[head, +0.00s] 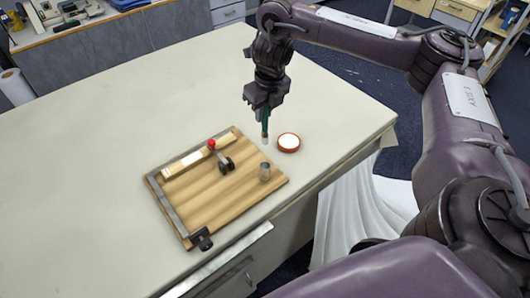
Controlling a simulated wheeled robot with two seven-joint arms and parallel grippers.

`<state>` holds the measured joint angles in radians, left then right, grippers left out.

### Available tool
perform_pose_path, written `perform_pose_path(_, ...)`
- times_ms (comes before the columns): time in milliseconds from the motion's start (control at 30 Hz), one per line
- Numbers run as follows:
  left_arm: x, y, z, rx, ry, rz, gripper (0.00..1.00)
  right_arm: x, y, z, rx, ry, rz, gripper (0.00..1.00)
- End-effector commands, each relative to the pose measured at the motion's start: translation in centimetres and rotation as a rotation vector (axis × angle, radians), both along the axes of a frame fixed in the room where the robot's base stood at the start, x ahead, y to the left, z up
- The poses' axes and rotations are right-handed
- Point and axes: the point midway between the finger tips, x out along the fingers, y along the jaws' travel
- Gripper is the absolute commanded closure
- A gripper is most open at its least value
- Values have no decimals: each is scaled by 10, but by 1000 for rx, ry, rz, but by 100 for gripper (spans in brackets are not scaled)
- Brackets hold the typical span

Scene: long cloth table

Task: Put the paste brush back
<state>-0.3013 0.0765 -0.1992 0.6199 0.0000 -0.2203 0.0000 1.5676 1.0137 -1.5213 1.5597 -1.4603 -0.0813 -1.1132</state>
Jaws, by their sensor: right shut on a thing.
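My right gripper (264,103) is shut on the paste brush (265,128), a thin green handle with a pale tip pointing down. The brush hangs roughly upright above the table, just left of a small round red-rimmed pot with white contents (288,142). I cannot tell if its tip touches anything. My left gripper is not in view.
The board carries a pale strip (188,161), a red-knobbed clamp (222,160), a metal edge bar and a black clip (201,239). The pale table (110,120) is clear to the left and behind. Its right edge lies close to the pot.

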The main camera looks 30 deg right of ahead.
Motion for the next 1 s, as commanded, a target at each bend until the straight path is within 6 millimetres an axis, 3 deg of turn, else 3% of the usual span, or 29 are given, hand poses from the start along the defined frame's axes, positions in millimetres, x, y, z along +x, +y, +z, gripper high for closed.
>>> perform_pose_path(567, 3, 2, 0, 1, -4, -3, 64, -2, 1, -89, 4, 5, -3, 100)
perform_pose_path(700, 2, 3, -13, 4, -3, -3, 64, -1, 1, -119, 4, 4, -3, 100)
perform_pose_path(1000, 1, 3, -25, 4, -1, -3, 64, -1, 1, -148, 3, 2, -3, 100)
